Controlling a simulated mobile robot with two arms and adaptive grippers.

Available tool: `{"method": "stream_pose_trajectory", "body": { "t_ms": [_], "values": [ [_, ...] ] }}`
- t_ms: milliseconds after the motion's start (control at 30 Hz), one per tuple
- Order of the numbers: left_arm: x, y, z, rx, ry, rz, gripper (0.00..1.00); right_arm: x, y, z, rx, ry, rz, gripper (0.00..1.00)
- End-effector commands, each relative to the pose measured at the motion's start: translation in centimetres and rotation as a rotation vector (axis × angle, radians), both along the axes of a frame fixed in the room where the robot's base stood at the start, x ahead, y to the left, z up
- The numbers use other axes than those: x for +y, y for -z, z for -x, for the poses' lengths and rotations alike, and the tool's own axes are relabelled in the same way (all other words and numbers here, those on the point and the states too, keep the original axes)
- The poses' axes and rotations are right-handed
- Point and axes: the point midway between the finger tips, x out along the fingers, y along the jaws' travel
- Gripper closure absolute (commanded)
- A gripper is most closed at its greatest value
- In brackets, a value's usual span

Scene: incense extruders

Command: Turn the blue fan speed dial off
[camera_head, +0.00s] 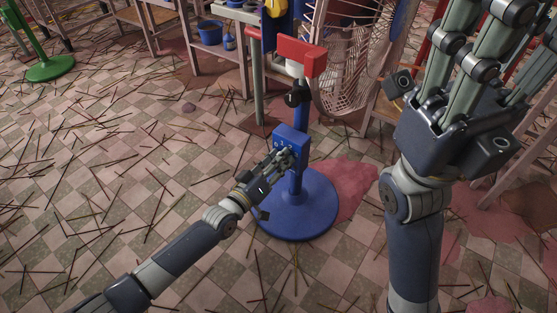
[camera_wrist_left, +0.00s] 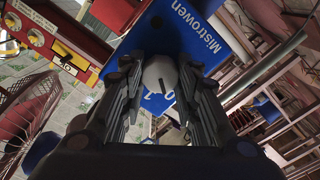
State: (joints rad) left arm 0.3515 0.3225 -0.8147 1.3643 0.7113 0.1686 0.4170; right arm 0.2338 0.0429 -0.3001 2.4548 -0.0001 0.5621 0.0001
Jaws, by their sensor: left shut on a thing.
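The blue fan stand has a blue control box (camera_head: 291,138) on its post above a round blue base (camera_head: 297,215). In the left wrist view the blue box face (camera_wrist_left: 200,35) reads "Mistrowen". A pale round dial (camera_wrist_left: 158,72) with a dark pointer line sits on that face, between the fingers of my left gripper (camera_wrist_left: 160,88). In the head view my left gripper (camera_head: 283,158) is at the box front, shut on the dial, and its fingers hide the dial. My right gripper (camera_head: 470,65) is raised at the upper right, away from the box, with its fingertips cut off or unclear.
A red box-headed post (camera_head: 300,55) stands behind the blue stand. A wire fan cage (camera_head: 347,70) hangs close to the right of it. Thin sticks and pink powder (camera_head: 350,187) lie on the checkered floor. Shelves (camera_head: 215,60) stand behind; open floor lies at left.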

Motion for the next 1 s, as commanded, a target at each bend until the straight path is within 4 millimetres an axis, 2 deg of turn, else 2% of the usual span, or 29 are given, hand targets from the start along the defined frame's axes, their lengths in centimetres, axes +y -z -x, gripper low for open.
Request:
{"method": "stream_pose_trajectory", "body": {
  "t_ms": [300,733,767,833,867,1000],
  "values": [
    [0.07,0.03,-0.04,0.054,0.000,0.074,0.94,0.02,-0.28,0.23,-0.013,0.001,0.001,0.60],
    [0.07,0.05,-0.03,0.062,-0.001,0.084,0.94,0.00,-0.44,0.42,-0.020,0.001,0.001,0.60],
    [0.07,0.05,-0.03,0.062,-0.001,0.084,0.68,0.00,-0.43,0.42,-0.020,0.001,0.001,0.60],
    [0.07,0.05,-0.03,0.062,-0.001,0.084,0.52,0.00,-0.40,0.40,-0.019,0.001,0.001,0.60],
    [0.07,0.04,-0.02,0.062,-0.001,0.084,0.50,-0.01,-0.39,0.39,-0.018,0.001,0.001,0.60],
    [0.06,0.05,-0.02,0.061,-0.001,0.083,0.50,0.00,-0.28,0.30,-0.013,0.001,0.001,0.60]
  ]
}}
